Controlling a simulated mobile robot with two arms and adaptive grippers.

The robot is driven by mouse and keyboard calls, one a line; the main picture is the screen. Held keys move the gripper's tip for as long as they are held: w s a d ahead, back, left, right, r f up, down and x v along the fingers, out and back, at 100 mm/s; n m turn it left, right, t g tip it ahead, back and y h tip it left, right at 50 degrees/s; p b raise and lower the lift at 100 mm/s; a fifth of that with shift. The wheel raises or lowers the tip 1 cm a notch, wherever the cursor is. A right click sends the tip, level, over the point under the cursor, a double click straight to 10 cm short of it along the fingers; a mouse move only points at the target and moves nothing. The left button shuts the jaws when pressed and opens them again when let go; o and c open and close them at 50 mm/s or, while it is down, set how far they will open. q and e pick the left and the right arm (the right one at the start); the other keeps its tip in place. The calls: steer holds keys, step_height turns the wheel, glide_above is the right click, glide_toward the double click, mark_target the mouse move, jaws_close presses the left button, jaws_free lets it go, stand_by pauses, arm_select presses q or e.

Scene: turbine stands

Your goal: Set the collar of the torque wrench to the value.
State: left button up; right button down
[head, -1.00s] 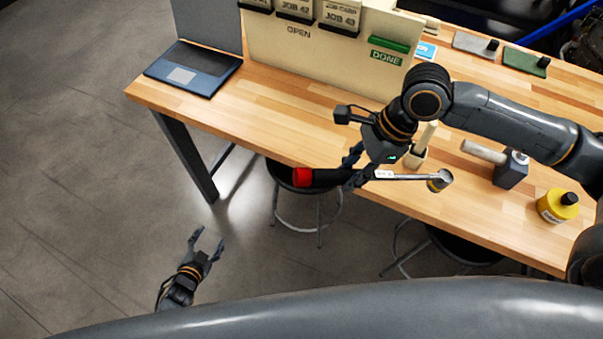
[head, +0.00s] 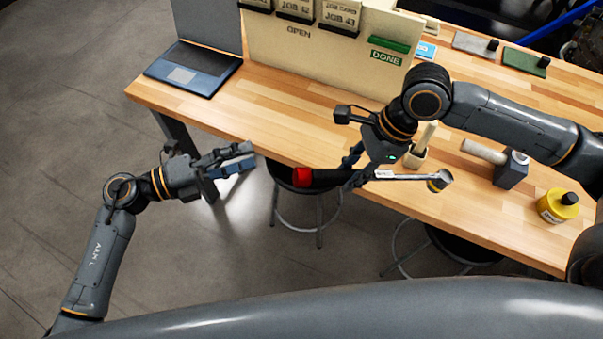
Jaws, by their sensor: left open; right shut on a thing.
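The torque wrench (head: 330,178) lies roughly level, in the air in front of the table's near edge. It has a black handle, a red collar (head: 302,177) at its left end and a silver shaft with a round head (head: 439,181) at its right end. My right gripper (head: 358,174) is shut on the wrench near the middle, where the handle meets the shaft. My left gripper (head: 243,160) is open and empty, to the left of the red collar and apart from it, its fingers pointing right. The value on the collar is too small to read.
The wooden table (head: 290,120) holds a laptop (head: 195,70), a board with job cards (head: 320,45), a mallet (head: 497,160) and a yellow bottle (head: 558,206). Stools (head: 305,190) stand below the near edge. Floor at the left is clear.

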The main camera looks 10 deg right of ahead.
mark_target(295, 177)
arm_select(q)
steer(key=s+d+r+m+g+y, duration=0.1)
steer(key=s+r+m+g+y, duration=0.1)
steer(key=s+m+g, duration=0.3)
steer(key=shift+m+t, duration=0.6)
steer(key=shift+t, duration=0.1)
steer(key=shift+s+x, duration=0.15)
steer(key=shift+x, duration=1.8)
steer(key=shift+s+x, duration=0.15)
steer(key=shift+x, duration=1.75)
